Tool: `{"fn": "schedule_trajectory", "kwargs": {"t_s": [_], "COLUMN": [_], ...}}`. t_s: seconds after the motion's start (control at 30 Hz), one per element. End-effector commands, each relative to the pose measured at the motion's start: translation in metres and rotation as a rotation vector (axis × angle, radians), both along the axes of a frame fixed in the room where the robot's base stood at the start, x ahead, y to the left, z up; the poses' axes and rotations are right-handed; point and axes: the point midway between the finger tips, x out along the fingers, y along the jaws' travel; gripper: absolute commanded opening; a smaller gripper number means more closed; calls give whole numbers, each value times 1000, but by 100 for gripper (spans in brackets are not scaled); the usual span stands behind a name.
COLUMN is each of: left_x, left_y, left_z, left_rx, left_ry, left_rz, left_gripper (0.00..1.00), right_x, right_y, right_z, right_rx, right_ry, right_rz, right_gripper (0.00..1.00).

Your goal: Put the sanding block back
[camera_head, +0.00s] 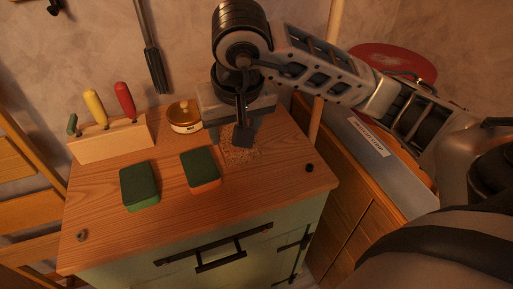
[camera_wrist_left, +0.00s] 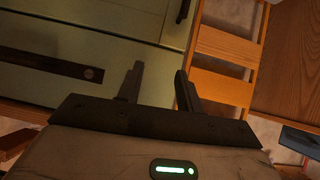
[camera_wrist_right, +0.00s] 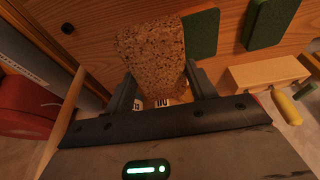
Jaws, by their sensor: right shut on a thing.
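My right gripper (camera_head: 241,138) is over the back right of the wooden cabinet top. It is shut on a speckled brown, cork-like block, which looks like the sanding block (camera_wrist_right: 152,48). In the right wrist view the block sits between the two fingers (camera_wrist_right: 160,92) and extends past their tips. In the head view the fingers partly cover the block (camera_head: 238,157); I cannot tell whether it touches the wood. My left gripper (camera_wrist_left: 158,88) is open and empty in the left wrist view, in front of green drawer fronts; it does not show in the head view.
A green-topped orange block (camera_head: 201,174) and a green block (camera_head: 139,187) lie left of my right gripper. A round tin (camera_head: 185,117) and a wooden holder (camera_head: 112,140) with coloured handles stand behind. A round knob (camera_head: 309,168) is near the right edge.

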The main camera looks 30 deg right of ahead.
Motion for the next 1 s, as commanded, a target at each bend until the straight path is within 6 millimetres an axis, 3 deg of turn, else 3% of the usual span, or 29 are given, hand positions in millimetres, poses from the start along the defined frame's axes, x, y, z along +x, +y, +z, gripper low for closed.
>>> {"fn": "schedule_trajectory", "kwargs": {"t_s": [0.1,0.3,0.47,0.7,0.97,1.0], "left_x": [-4,-4,-3,0,-1,-1], "left_y": [0,0,-1,-1,0,0], "left_z": [-1,1,2,9,4,3], "left_rx": [-2,-1,-4,-1,4,4], "left_ry": [8,8,5,2,8,9], "left_rz": [0,1,5,7,7,7], "left_gripper": [36,36,36,36,36,36], "right_x": [6,15,18,18,20,19], "right_y": [-25,-49,-56,-59,-59,-59], "right_z": [-21,-51,-60,-90,-96,-96], "right_rx": [-3,-2,1,1,1,1], "right_ry": [10,5,1,6,0,1], "right_rz": [-7,-3,-1,1,1,1], "right_gripper": [37,37,37,37,37,64]}}
